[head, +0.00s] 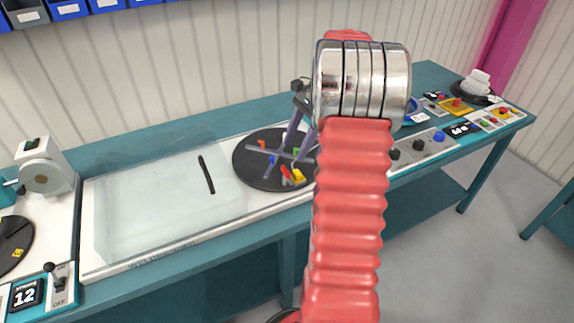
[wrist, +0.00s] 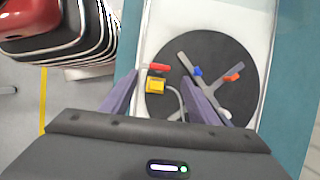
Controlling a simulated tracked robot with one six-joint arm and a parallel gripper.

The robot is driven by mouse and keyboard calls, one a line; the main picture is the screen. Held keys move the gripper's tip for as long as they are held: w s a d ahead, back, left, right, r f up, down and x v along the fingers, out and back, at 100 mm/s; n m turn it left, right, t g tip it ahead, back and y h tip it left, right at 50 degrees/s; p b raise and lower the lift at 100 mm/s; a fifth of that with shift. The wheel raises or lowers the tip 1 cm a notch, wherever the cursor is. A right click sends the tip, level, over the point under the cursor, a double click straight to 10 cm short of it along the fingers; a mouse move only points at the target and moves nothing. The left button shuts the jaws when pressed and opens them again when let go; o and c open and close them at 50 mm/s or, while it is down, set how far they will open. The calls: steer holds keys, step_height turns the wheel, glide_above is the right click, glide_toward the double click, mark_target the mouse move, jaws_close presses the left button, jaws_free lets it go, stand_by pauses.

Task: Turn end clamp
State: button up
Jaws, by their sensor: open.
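A black reel disc (head: 243,160) lies on the bench with a grey cross on top, and it also shows in the wrist view (wrist: 205,112). A yellow block (head: 298,176) with a red lever (head: 286,172) beside it sits near the disc's edge; this looks like the end clamp. In the wrist view the yellow block (wrist: 157,85) and red lever (wrist: 157,67) lie between the fingers. Blue (wrist: 197,71) and orange-red (wrist: 233,77) levers sit on the cross. My gripper (wrist: 158,82) is open and empty above the disc. Its contact with the clamp cannot be told.
A pale plate (head: 150,215) with a black strip (head: 206,174) lies left of the disc. A grey machine (head: 44,172) and a switch box (head: 58,283) stand at the far left. Coloured control boxes (head: 438,138) line the bench on the right. My red arm hides part of the bench.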

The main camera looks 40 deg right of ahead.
mark_target(285, 169)
steer(key=x, duration=0.7)
steer(key=shift+a+f, duration=0.2)
steer(key=shift+f, duration=0.1)
steer(key=shift+c, duration=0.2)
steer(key=c, duration=0.9)
steer(key=shift+a, duration=0.15)
steer(key=shift+c, duration=0.6)
steer(key=shift+w, duration=0.1)
